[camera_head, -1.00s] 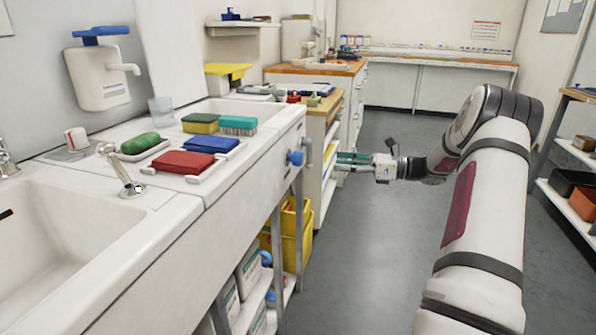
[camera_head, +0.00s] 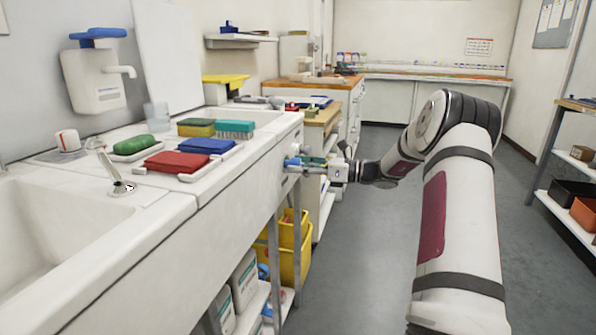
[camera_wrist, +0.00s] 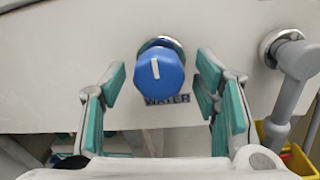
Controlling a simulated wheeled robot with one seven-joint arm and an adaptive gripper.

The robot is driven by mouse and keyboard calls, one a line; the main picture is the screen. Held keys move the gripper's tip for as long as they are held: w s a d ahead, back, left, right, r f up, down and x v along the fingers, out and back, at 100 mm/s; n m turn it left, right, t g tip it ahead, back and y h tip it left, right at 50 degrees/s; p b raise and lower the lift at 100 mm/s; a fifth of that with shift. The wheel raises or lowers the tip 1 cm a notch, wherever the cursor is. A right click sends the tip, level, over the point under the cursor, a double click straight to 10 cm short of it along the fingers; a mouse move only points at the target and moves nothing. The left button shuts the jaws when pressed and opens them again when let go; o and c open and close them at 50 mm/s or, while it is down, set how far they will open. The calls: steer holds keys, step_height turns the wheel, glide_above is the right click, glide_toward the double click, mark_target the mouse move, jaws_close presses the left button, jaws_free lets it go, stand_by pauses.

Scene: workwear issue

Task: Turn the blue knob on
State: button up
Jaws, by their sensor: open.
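The blue knob (camera_wrist: 161,76) sits on the front face of the white sink unit, with a white pointer line that stands nearly upright. A "WATER" label (camera_wrist: 167,99) is just below it. In the wrist view my gripper (camera_wrist: 162,75) is open, with one green-padded finger on each side of the knob and a visible gap to both. In the head view my gripper (camera_head: 305,165) is at the sink's front, and the knob (camera_head: 290,163) shows only in part at the fingertips. I cannot tell how deep the fingers reach around it.
A grey metal pipe fitting (camera_wrist: 300,62) juts out right of the knob. Yellow bins (camera_head: 290,250) stand below.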

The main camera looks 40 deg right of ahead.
steer(key=shift+w+a, duration=0.2)
steer(key=shift+w, duration=0.05)
steer(key=c, duration=1.1)
steer(key=shift+c, duration=0.2)
